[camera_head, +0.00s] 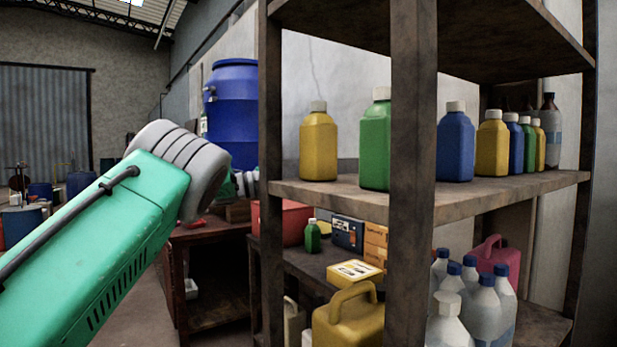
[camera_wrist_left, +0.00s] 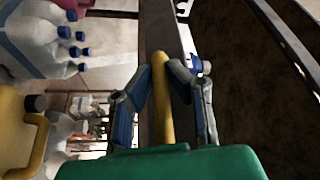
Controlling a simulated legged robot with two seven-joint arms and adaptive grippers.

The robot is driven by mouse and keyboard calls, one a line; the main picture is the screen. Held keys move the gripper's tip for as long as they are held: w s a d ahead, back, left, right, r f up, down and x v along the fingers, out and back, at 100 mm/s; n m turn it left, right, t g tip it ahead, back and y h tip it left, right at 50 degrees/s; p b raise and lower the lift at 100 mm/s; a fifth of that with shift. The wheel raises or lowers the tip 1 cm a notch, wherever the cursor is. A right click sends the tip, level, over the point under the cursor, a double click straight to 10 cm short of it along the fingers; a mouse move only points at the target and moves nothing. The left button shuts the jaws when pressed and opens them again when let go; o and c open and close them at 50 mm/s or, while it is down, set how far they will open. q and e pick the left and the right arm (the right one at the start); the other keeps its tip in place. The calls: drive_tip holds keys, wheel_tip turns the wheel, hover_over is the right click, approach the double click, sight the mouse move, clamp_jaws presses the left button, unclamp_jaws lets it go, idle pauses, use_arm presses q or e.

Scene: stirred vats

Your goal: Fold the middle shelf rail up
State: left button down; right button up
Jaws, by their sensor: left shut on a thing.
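The middle shelf (camera_head: 345,197) of the wooden rack holds a row of coloured bottles in the head view. I cannot make out a rail along its edge there. In the left wrist view a yellow bar, seemingly the shelf rail (camera_wrist_left: 161,110), runs between the fingers of my left gripper (camera_wrist_left: 162,75). The fingers are shut on it, one on each side. My right gripper is in neither view.
A brown rack post (camera_head: 412,150) stands close in front. The middle shelf bears yellow (camera_head: 318,147), green (camera_head: 375,145) and blue bottles (camera_head: 455,147). A yellow jerrycan (camera_head: 348,322) and white bottles (camera_head: 485,308) stand below. A blue drum (camera_head: 231,110) is behind.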

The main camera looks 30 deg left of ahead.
use_arm(q)
drive_tip(key=r+m, duration=0.1)
drive_tip(key=m+g+p, duration=0.1)
drive_tip(key=m, duration=0.1)
drive_tip(key=shift+d+r+m+y, duration=0.3)
drive_tip(key=shift+d+r, duration=0.05)
drive_tip(key=shift+s+d+r+m+g+y, duration=0.15)
drive_tip(key=shift+d+r+m+g+y, duration=0.1)
drive_tip(key=shift+m, duration=0.4)
drive_tip(key=shift+s+d+r+m+g+y, duration=0.15)
drive_tip(key=shift+m+g, duration=0.1)
drive_tip(key=shift+m, duration=0.4)
drive_tip(key=shift+f, duration=0.1)
drive_tip(key=c, duration=1.8)
unclamp_jaws()
drive_tip(key=shift+o, duration=1.2)
drive_tip(key=shift+d, duration=0.1)
